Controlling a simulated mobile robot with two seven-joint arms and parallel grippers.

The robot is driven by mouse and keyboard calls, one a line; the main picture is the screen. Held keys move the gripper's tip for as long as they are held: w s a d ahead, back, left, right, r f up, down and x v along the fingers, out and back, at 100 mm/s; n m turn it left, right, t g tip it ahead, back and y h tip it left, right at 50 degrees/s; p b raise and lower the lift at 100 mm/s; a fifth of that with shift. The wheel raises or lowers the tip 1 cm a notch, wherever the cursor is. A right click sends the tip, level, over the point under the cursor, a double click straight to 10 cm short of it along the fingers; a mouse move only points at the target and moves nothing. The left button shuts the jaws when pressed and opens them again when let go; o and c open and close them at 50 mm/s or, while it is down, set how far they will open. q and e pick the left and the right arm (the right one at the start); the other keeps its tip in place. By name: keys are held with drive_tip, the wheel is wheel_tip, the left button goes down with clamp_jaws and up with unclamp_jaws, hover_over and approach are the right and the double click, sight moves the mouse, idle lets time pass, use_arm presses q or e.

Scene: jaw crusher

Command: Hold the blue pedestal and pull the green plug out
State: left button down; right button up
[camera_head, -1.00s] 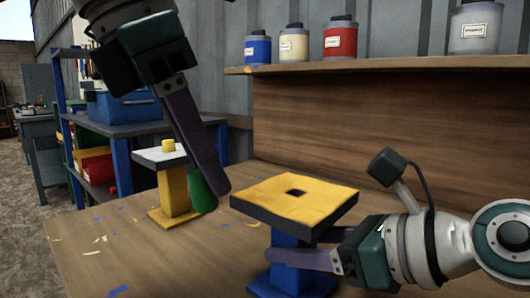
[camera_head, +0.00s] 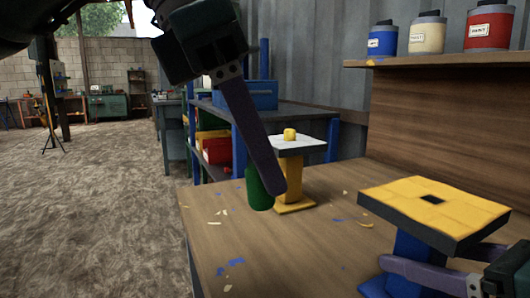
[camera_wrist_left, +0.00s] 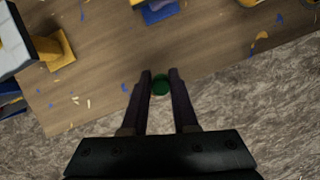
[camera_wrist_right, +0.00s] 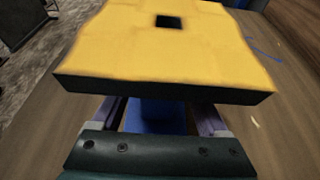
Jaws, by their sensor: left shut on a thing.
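The blue pedestal (camera_head: 408,252) stands on the table at the right, with a yellow top (camera_head: 440,203) that has an empty square hole. My right gripper (camera_head: 400,268) is around its blue column below the top; in the right wrist view the fingers lie either side of the column (camera_wrist_right: 155,116), and contact is hidden by the top. My left gripper (camera_head: 270,185) is shut on the green plug (camera_head: 259,190), a green cylinder, held up and away to the left of the pedestal. The plug also shows between the fingertips in the left wrist view (camera_wrist_left: 160,86).
A yellow pedestal (camera_head: 290,178) with a white top and a yellow plug (camera_head: 290,135) stands behind the green plug. Small scraps lie on the table (camera_head: 300,250). Paint cans (camera_head: 427,35) stand on a shelf at right. Open floor (camera_head: 90,200) lies left.

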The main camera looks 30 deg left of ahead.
drive_tip(key=shift+o, duration=0.7)
